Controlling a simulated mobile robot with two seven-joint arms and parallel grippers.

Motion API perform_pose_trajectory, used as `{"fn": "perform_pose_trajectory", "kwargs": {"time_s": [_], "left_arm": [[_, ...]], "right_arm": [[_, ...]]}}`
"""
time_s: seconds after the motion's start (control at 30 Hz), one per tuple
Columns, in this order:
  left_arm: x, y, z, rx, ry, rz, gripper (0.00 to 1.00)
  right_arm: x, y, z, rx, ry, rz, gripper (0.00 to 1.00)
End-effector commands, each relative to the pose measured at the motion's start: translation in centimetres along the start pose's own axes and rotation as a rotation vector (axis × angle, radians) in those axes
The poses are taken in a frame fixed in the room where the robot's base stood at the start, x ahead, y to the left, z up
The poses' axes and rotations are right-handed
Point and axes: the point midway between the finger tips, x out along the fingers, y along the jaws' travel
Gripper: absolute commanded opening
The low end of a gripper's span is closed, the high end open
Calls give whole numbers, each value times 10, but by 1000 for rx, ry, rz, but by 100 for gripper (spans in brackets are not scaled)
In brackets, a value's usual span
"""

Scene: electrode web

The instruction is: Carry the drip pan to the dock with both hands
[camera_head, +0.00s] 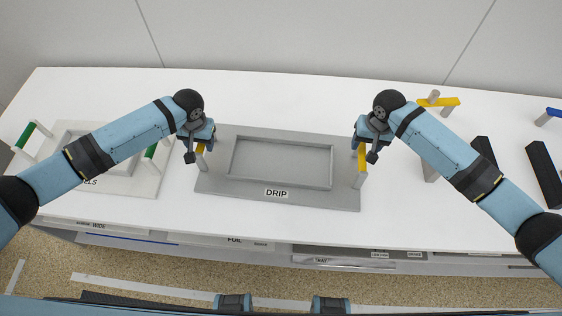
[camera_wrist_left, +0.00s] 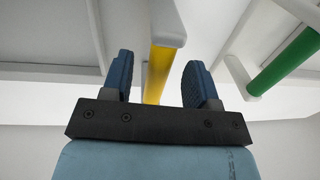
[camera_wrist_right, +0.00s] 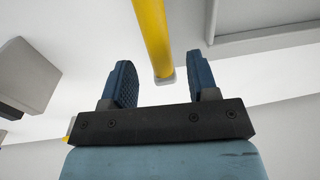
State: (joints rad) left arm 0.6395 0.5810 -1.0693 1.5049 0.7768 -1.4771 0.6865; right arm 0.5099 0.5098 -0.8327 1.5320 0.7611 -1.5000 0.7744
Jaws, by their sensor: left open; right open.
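The drip pan (camera_head: 280,162) is a grey rectangular tray labelled DRIP, lying flat on the white counter, with a yellow handle at each end. My left gripper (camera_head: 200,145) is at its left handle; in the left wrist view the yellow bar (camera_wrist_left: 158,72) lies between the open fingers (camera_wrist_left: 158,82). My right gripper (camera_head: 368,145) is at its right handle (camera_head: 361,160); in the right wrist view the yellow bar (camera_wrist_right: 153,35) runs between the open fingers (camera_wrist_right: 163,85). Neither gripper is closed on a handle. I cannot identify the dock in these views.
A pale tray (camera_head: 145,185) with green handles, its label partly hidden, lies to the left on the white counter (camera_head: 290,95). At right are another yellow handle (camera_head: 437,101), dark blocks (camera_head: 543,172) and a blue handle (camera_head: 553,112). The counter behind the pan is clear.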

Motion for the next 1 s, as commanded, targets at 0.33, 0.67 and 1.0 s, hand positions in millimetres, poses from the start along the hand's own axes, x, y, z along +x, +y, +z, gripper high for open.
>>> {"fn": "perform_pose_trajectory", "kwargs": {"time_s": [0.33,0.67,1.0], "left_arm": [[37,0,0,-1,0,-1,54],[39,0,0,0,1,0,54],[39,0,0,0,1,0,0]], "right_arm": [[37,0,0,1,-1,0,54],[39,0,0,0,0,0,54],[39,0,0,0,0,0,0]]}}
